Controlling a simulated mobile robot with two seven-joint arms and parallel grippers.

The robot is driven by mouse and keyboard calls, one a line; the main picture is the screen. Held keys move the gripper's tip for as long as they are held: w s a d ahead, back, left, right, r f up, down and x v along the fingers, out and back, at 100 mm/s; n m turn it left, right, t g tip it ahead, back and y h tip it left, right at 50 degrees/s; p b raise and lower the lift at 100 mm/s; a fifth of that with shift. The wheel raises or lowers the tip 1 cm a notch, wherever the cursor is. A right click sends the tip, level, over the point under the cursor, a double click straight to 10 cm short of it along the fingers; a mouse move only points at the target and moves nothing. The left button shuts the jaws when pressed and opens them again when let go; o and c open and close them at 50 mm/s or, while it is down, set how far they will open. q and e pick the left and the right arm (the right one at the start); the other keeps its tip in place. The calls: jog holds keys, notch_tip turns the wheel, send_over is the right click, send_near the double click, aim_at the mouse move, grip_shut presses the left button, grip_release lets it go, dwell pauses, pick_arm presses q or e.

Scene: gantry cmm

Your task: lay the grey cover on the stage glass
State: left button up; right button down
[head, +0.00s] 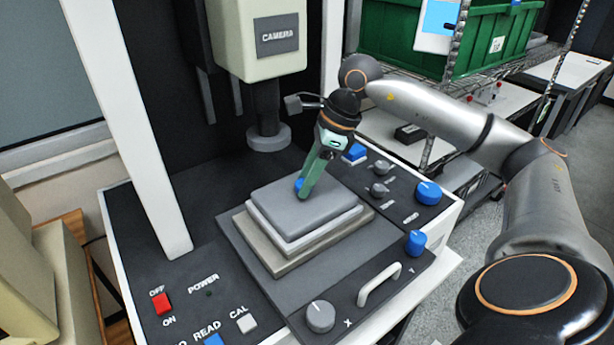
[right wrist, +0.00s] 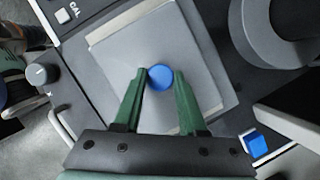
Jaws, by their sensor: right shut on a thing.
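The grey cover (head: 275,212) is a flat square slab with a small blue knob (right wrist: 159,77) on top. It lies flat over a pale plate (head: 325,230), seemingly the stage glass, whose rim shows along the front edges. Whether the cover touches the plate or hovers just above it, I cannot tell. My right gripper (head: 303,188) comes down from above, its green fingers shut on the cover's knob. In the right wrist view the fingertips (right wrist: 160,78) stand on both sides of the knob, and the cover (right wrist: 185,50) fills the middle. My left gripper is not in view.
A tan-grey block (head: 325,245) lies under the plate on the dark machine bed. The camera column (head: 268,138) hangs close behind. A white post (head: 125,130) stands left. Knobs, buttons and a handle (head: 378,284) line the front and right. A green crate (head: 455,35) sits on a shelf behind.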

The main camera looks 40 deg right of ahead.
jog(key=shift+c, duration=2.3)
grip_release()
jog(key=shift+f, duration=0.1)
jog(key=p+v, duration=0.1)
jog(key=v, duration=1.1)
